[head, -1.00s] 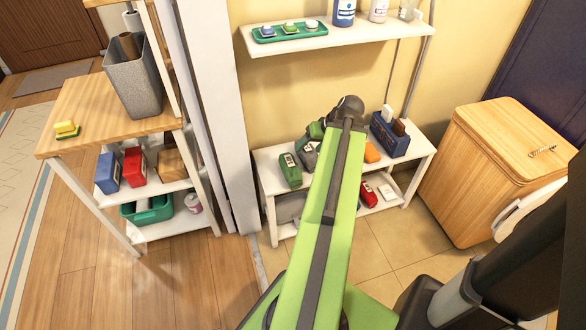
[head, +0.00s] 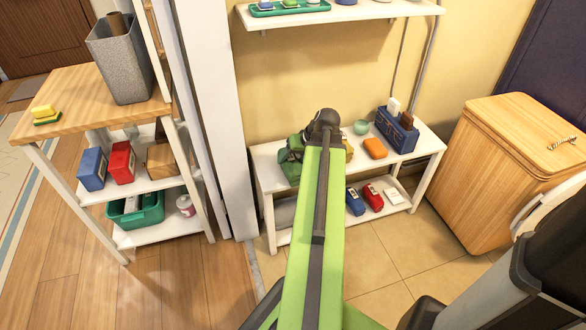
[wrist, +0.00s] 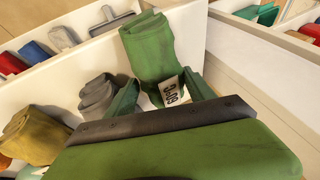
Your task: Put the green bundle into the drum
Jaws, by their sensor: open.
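The green bundle (wrist: 150,45) is a folded green cloth with a white printed label, on the white bench. In the head view the green bundle (head: 290,172) is at the bench's left end, partly covered by my gripper and arm. My gripper (wrist: 162,84) is open, its two green fingers pointing at the bundle's near, labelled end. Whether the fingers reach around the bundle or stop short of it, I cannot tell. The drum cannot be made out in either view.
A grey bundle (wrist: 98,93) and an olive-brown bundle (wrist: 36,135) lie close to my gripper. An orange item (head: 375,148), a teal cup (head: 361,127) and a blue caddy (head: 397,130) stand farther right on the bench (head: 425,143). A wooden hamper (head: 510,165) stands at right.

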